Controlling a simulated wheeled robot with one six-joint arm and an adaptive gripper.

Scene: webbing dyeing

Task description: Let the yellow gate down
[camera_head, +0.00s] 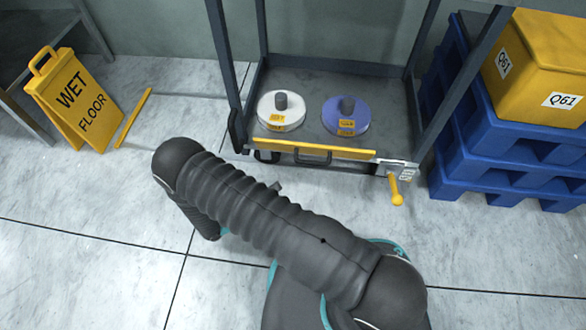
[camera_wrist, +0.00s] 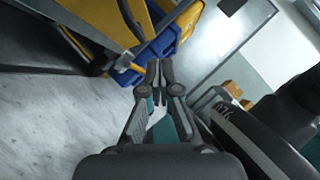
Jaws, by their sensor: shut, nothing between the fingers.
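The yellow gate (camera_head: 318,149) is a long bar lying level across the front of a grey rack's lower deck, with a dark pull handle (camera_head: 313,158) just below it. At its right end is a metal latch plate with a yellow lever (camera_head: 395,190) that points down. My gripper (camera_wrist: 158,75) shows in the wrist view with its fingers together and nothing between them. In the head view my arm hides most of the gripper. The gripper appears apart from the gate, which I cannot clearly make out in the wrist view.
A white spool (camera_head: 270,115) and a blue-purple spool (camera_head: 334,120) stand on the deck. Blue pallets (camera_head: 470,165) with a yellow crate (camera_head: 520,85) stand at the right. A wet floor sign (camera_head: 75,100) stands at the left.

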